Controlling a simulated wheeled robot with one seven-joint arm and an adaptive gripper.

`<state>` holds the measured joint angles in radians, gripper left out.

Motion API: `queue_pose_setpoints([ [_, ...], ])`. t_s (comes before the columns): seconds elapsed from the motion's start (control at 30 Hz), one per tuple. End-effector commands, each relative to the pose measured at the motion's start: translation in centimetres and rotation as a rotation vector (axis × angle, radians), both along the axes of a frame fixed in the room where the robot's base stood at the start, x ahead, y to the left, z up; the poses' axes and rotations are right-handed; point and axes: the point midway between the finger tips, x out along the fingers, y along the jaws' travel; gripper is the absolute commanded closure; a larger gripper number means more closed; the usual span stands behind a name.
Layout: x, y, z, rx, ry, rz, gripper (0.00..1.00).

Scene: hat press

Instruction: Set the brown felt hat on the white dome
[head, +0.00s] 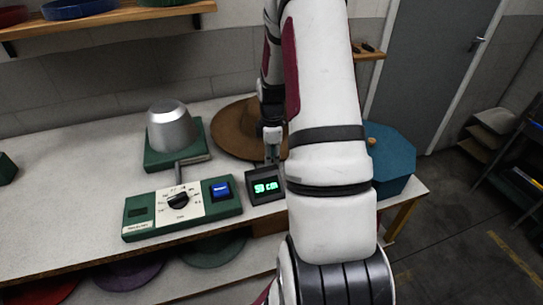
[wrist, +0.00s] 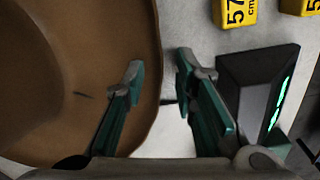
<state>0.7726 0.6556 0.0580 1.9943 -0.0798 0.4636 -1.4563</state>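The brown felt hat (head: 228,124) lies on the table behind the control panel, partly hidden by my arm in the head view. In the wrist view its brim (wrist: 148,105) fills the left side. The dome (head: 172,128) looks silver-grey rather than white and stands bare on a green base, left of the hat. My gripper (head: 272,158) is at the hat's near right edge. In the wrist view my gripper (wrist: 160,78) is open, with the brim's edge between its fingers: the left finger over the brim, the right one outside it. I cannot tell whether they touch it.
A green control panel (head: 150,215) with a dial and blue button stands in front of the dome. A small dark display (head: 266,187) with green digits is close to my gripper. A blue octagonal box (head: 400,155) is at right. Yellow size tags (wrist: 235,10) lie near the hat.

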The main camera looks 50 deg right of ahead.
Motion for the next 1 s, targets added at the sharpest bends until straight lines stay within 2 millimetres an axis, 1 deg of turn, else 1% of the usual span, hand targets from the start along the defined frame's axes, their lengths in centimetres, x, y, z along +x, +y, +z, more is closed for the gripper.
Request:
queue_pose_setpoints([
  [0.27, 0.0, 0.0, 0.0, 0.001, 0.001, 0.000, 0.69],
  [0.37, 0.0, 0.0, 0.5, 0.000, 0.000, 0.000, 0.69],
  [0.43, 0.0, 0.0, 1.2, -0.001, -0.001, 0.000, 0.69],
  [0.57, -0.1, 0.0, 3.4, -0.003, -0.003, -0.001, 0.69],
  [0.8, -0.1, 0.1, 8.3, -0.003, -0.003, -0.001, 0.69],
  [0.9, -0.2, 0.1, 9.9, -0.002, -0.002, -0.001, 0.69],
  [1.0, -0.2, 0.2, 11.0, -0.001, -0.001, -0.001, 0.69],
])
